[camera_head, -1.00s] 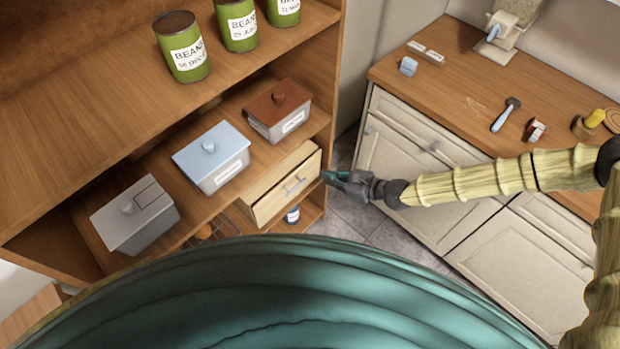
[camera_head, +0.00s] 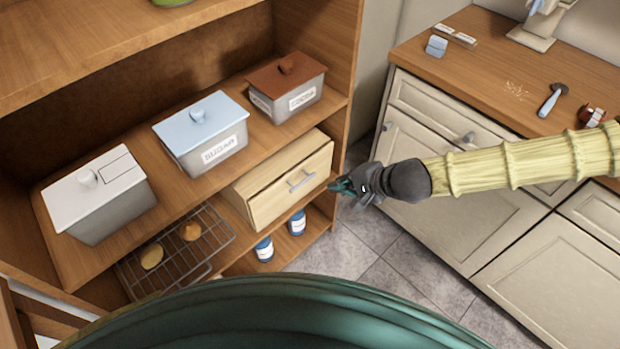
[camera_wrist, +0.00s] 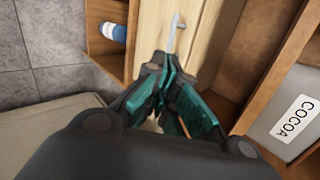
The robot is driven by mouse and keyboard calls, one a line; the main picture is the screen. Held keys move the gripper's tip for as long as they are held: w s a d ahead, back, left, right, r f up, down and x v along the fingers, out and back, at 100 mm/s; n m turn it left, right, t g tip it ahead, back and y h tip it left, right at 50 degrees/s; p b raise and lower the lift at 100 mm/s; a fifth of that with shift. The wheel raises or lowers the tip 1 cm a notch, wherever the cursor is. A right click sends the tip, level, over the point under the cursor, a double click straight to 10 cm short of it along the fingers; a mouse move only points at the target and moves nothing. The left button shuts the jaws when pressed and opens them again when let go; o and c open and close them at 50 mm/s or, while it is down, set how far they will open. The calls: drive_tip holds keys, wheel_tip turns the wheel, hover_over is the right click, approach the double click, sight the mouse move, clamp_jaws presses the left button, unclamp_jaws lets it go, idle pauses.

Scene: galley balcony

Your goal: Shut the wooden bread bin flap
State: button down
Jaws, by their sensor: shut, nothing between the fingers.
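The wooden bread bin (camera_head: 280,165) is a pale box on the shelf below the canisters. Its front flap (camera_head: 293,184) stands upright at the box front, with a grey bar handle (camera_head: 301,180); I cannot tell whether a small gap remains. My gripper (camera_head: 337,187) is shut and empty, just right of the flap's lower right corner. In the wrist view, my gripper (camera_wrist: 158,72) points toward the pale flap (camera_wrist: 206,20) and its handle (camera_wrist: 174,34). The fingers cover part of the flap there. I cannot tell whether they touch it.
White, sugar (camera_head: 205,132) and cocoa (camera_head: 287,88) canisters stand on the shelf above. A wire rack (camera_head: 205,262) with two bread-like pieces and two blue jars (camera_head: 264,249) are lower down. The shelf's right upright (camera_head: 345,70) is near my arm. A counter (camera_head: 480,60) stands right; tiled floor (camera_head: 390,275) lies between.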

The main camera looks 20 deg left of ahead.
sight(303, 167)
drive_tip(key=shift+n+t, duration=0.3)
drive_tip(key=shift+t, duration=0.2)
drive_tip(key=x, duration=0.6)
drive_tip(key=w+r+x, duration=0.1)
drive_tip(key=x, duration=0.2)
drive_tip(key=shift+a+b, duration=0.35)
drive_tip(key=shift+a, duration=0.15)
drive_tip(key=a, duration=0.1)
drive_tip(key=w+a, duration=0.1)
drive_tip(key=a, duration=0.1)
drive_tip(key=shift+f, duration=0.1)
drive_tip(key=shift+w+a, duration=0.3)
drive_tip(key=shift+a, duration=0.25)
drive_tip(key=shift+p, duration=0.35)
